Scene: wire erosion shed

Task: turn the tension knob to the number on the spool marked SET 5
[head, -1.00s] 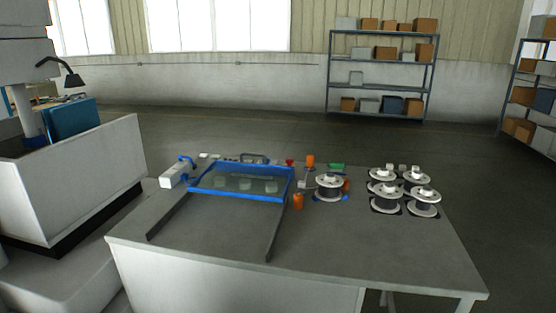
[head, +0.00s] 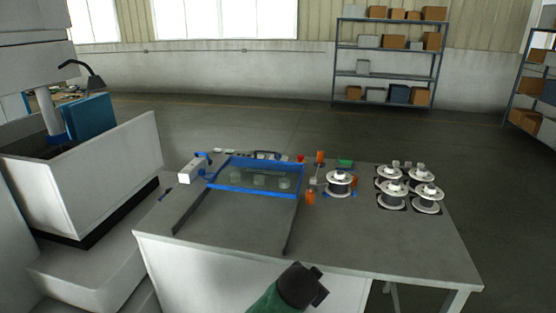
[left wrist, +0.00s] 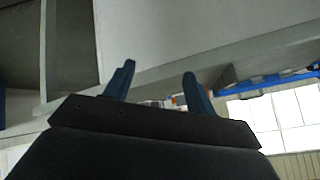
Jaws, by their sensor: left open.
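Several white spools (head: 393,194) stand in a group at the right of the workbench, and one more spool (head: 339,183) stands nearer the middle. The SET markings are too small to read. Three pale round shapes (head: 260,180) sit under a clear cover (head: 235,168) with a blue frame; I cannot tell which, if any, is the tension knob. My left gripper (left wrist: 158,72) is open and empty in the left wrist view, with two blue fingers apart. My right gripper is not in view.
The grey workbench (head: 370,240) has clear room at its front. Two dark rails (head: 290,225) run forward from the cover. Orange pieces (head: 310,198) and a green piece (head: 345,163) lie near the middle spool. A large pale machine (head: 90,170) stands at the left.

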